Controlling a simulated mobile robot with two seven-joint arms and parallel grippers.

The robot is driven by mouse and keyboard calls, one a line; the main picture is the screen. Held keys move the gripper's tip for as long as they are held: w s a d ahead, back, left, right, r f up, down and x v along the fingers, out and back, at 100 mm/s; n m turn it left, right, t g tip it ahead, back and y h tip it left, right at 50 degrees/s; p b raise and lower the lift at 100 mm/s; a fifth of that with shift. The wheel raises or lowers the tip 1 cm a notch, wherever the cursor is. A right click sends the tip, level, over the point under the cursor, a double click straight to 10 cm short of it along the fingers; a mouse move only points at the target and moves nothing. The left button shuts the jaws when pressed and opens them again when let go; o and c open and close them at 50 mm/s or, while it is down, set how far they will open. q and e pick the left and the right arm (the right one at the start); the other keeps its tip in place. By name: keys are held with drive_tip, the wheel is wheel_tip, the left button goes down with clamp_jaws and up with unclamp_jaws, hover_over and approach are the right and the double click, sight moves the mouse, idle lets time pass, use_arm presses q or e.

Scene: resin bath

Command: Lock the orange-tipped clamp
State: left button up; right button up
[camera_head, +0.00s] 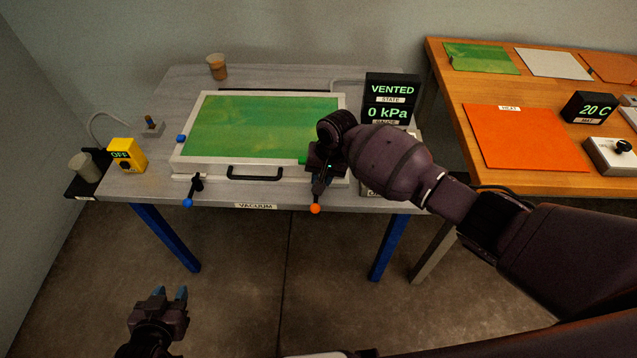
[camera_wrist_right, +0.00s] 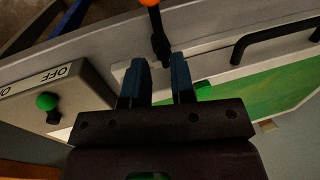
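The orange-tipped clamp shows its orange ball (camera_head: 315,209) at the front right of the vacuum frame, pointing toward the table's front edge. In the right wrist view its orange ball (camera_wrist_right: 150,2) is cut by the top edge, and its black lever (camera_wrist_right: 159,35) runs down toward the gap between my fingers. My right gripper (camera_wrist_right: 162,62) is open, with its blue fingertips apart near the lever's base; whether they touch it I cannot tell. In the head view my right arm hides most of the clamp. My left gripper (camera_head: 170,292) is open and empty, low in front of the table.
The vacuum frame (camera_head: 185,158) holds a green sheet and has a black handle (camera_head: 255,173). A blue-tipped clamp (camera_head: 193,190) is at front left. The display (camera_head: 391,100) reads VENTED, 0 kPa. A cup (camera_head: 217,67) stands behind.

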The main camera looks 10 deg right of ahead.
use_arm(q)
drive_tip(key=shift+s+a+f, duration=0.1)
drive_tip(key=shift+s+f, duration=0.05)
drive_tip(key=shift+s, duration=0.3)
use_arm(e)
drive_tip(key=r, duration=0.3)
drive_tip(key=d+r, duration=0.1)
drive_tip(key=r, duration=0.1)
drive_tip(key=shift+s+r, duration=0.1)
drive_tip(key=shift+r, duration=0.1)
use_arm(q)
drive_tip(key=shift+w, duration=0.15)
